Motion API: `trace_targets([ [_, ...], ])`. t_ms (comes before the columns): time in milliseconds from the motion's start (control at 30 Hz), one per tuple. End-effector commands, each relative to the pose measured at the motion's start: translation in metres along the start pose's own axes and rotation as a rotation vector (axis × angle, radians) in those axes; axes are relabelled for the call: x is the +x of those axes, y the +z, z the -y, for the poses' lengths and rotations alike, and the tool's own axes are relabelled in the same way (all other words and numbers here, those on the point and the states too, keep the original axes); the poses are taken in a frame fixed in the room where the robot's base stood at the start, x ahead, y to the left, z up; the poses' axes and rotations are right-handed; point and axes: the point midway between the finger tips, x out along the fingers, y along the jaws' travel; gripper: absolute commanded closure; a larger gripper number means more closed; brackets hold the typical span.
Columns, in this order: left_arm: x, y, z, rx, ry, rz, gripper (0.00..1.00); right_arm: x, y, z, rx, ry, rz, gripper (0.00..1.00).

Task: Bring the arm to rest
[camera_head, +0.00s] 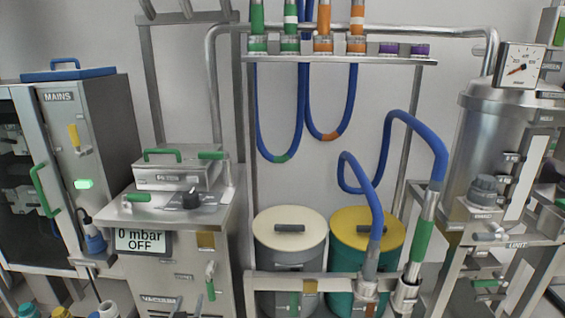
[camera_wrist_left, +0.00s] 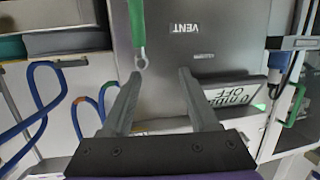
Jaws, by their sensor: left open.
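My left gripper (camera_head: 187,302) shows only as two grey fingertips at the bottom edge of the head view, in front of the vacuum unit (camera_head: 222,262). In the left wrist view my left gripper (camera_wrist_left: 158,75) is open, with its two fingers apart and nothing between them. A green-handled lever (camera_wrist_left: 137,25) on the unit's grey panel lies beyond the fingertips, near the left finger. The display on the vacuum unit reads "0 mbar OFF". My right gripper is not seen in either view.
A MAINS cabinet (camera_head: 108,130) stands at the left. Two lidded bins, one cream-lidded (camera_head: 290,225) and one yellow-lidded (camera_head: 385,225), stand in the middle behind a rail. Blue hoses (camera_head: 440,150) hang above them. A steel vessel (camera_head: 480,140) with a gauge (camera_head: 520,66) stands right.

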Motion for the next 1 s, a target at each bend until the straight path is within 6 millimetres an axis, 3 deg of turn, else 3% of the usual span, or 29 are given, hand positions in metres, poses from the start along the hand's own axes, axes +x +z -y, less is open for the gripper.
trace_targets([
  [267, -0.115, 0.015, -0.012, 0.031, -0.043, 0.353, 0.39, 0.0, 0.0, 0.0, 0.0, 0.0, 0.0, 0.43],
  [500, -0.23, 0.058, -0.022, 0.066, -0.013, 0.658, 0.39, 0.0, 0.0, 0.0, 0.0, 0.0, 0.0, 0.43],
  [600, -0.27, 0.076, -0.026, 0.081, 0.01, 0.757, 0.39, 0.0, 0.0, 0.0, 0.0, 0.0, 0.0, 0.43],
  [900, -0.367, 0.123, -0.034, 0.118, 0.089, 0.99, 0.39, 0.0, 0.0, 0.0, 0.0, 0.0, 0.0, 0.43],
  [1000, -0.371, 0.098, -0.034, 0.117, 0.084, 0.98, 0.39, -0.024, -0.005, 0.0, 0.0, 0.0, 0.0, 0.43],
])
